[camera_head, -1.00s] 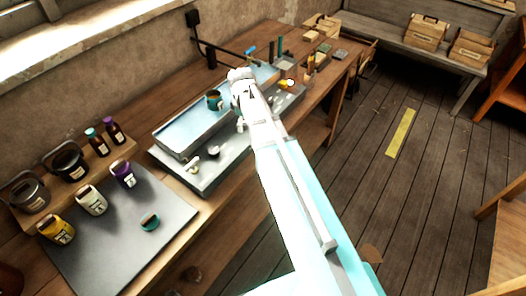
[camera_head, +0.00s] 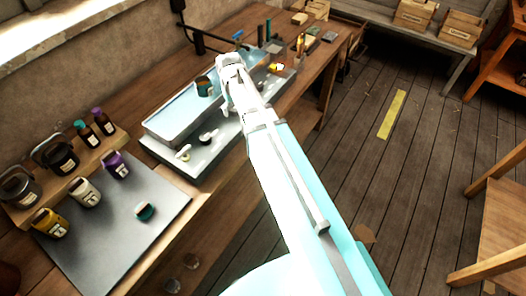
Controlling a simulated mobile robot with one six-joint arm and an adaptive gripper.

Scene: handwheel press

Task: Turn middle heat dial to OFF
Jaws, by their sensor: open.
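The heater unit (camera_head: 168,172) is a long grey metal box on the bench, with a pale blue tray top. Any dial further right is hidden behind my arm, and the dial markings are too small to read. My gripper (camera_head: 229,64) is open, above the far part of the heater unit, up and right of both dials. It appears apart from them. A dark teal cup (camera_head: 205,87) with an orange-brown inside shows just left of my gripper.
Bottles stand on a wooden rack (camera_head: 100,150) behind. Small tools and blocks lie at the bench's far end. The plank floor at right is mostly clear.

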